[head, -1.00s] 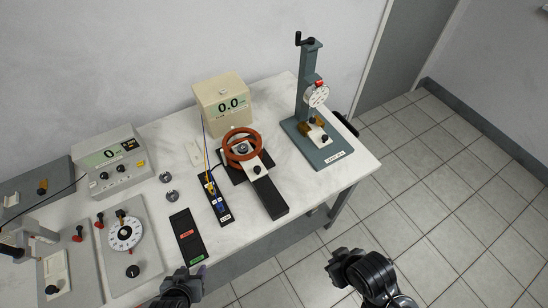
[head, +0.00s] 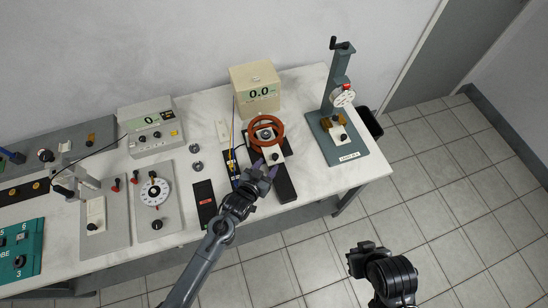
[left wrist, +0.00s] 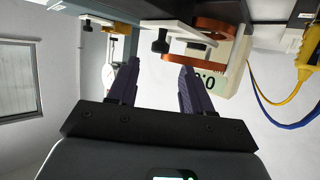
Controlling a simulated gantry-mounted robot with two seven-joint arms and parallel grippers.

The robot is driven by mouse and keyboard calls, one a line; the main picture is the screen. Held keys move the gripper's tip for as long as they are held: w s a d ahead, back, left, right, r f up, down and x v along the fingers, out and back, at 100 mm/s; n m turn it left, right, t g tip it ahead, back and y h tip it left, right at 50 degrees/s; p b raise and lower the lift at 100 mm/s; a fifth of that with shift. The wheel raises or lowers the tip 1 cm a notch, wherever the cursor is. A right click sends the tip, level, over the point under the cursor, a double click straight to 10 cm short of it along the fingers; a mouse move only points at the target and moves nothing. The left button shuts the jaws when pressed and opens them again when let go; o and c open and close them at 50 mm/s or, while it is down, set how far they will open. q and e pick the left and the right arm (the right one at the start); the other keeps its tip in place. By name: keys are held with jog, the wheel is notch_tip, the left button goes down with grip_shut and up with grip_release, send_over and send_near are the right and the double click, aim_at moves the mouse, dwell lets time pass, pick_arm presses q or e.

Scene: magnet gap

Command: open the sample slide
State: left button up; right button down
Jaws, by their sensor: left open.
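A white slide plate with a black knob (head: 275,157) sits on a black rail (head: 285,185), in front of the copper-coloured coil rings (head: 280,130); it looks like the sample slide. My left gripper (head: 263,173) is open and empty, just in front of the knob and partly over the rail. In the left wrist view the black knob (left wrist: 160,42) hangs from the white plate (left wrist: 180,27), beyond the gap between the open fingers (left wrist: 158,80); I see no contact. My right gripper (head: 361,257) hangs off the table's front, its jaws unclear.
A beige meter reading 0.0 (head: 256,90) stands behind the coils. A gauge stand (head: 340,100) with its own white plate and knob is at the right. A black strip with yellow and blue leads (head: 232,168) lies just left of the rail. Grey instruments fill the left.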

aim_at(275, 157)
pick_arm(q)
jog(key=shift+b+x, duration=0.45)
jog(key=shift+x, duration=2.6)
jog(key=shift+c, duration=0.5)
grip_shut()
